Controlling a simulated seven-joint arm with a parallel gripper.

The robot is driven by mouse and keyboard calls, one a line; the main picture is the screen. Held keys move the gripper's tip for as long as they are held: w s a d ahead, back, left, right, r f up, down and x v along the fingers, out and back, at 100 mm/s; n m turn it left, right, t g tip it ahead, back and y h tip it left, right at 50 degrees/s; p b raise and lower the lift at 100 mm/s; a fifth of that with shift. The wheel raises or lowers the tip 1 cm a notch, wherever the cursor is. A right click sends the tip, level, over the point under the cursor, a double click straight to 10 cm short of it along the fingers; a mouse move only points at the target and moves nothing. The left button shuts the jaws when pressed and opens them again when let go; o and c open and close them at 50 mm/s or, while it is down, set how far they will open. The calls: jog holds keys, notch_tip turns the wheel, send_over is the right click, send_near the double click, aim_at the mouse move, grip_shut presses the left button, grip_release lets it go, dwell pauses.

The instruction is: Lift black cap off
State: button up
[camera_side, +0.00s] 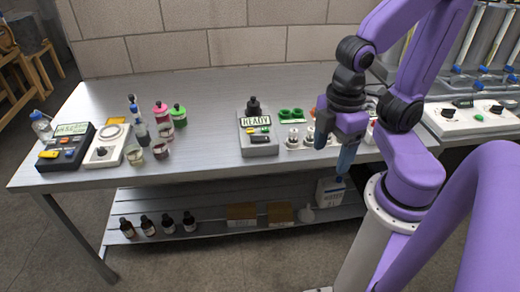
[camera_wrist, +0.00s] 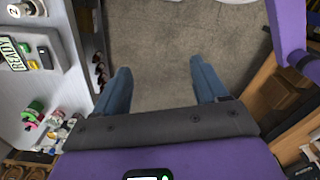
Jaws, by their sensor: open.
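A black knob-shaped piece (camera_side: 254,106), which looks like the black cap, sits upright on top of a grey device (camera_side: 258,146) with a READY sign, mid-bench in the side view. Whether it is a separate cap I cannot tell. In the side view my gripper (camera_side: 336,145) is to the right of it, at the front edge of the bench, apart from it. In the wrist view my gripper (camera_wrist: 160,75) has its two blue fingers wide apart with only floor between them. The READY sign (camera_wrist: 12,54) shows at the left there; the black piece is not clear.
Green holders (camera_side: 291,114) and a white rack (camera_side: 297,141) with small vials stand right of the device. Pink-topped (camera_side: 161,109) and green-topped (camera_side: 179,112) containers and a scale (camera_side: 105,147) are left. Dark bottles (camera_side: 148,226) stand on the lower shelf.

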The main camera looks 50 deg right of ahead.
dwell(0.4)
jog(key=w+d+r+m, duration=0.1)
jog(key=w+r+m, duration=0.1)
jog(key=w+m, duration=0.85)
jog(key=w+d+r+m, duration=0.15)
jog(key=w+m, duration=0.45)
jog(key=w, duration=0.9)
jog(key=m, duration=1.4)
send_over(253, 97)
notch_tip(253, 97, down, 2)
jog(key=f, duration=1.1)
jog(key=shift+s+d+f, duration=0.15)
jog(key=shift+s+f, duration=0.1)
jog(key=shift+w+a+f, duration=0.1)
jog(key=shift+a+f, duration=0.05)
jog(key=shift+f, duration=1.2)
jog(key=shift+w+a+f, duration=0.1)
jog(key=shift+f, duration=1.25)
jog(key=c, duration=1)
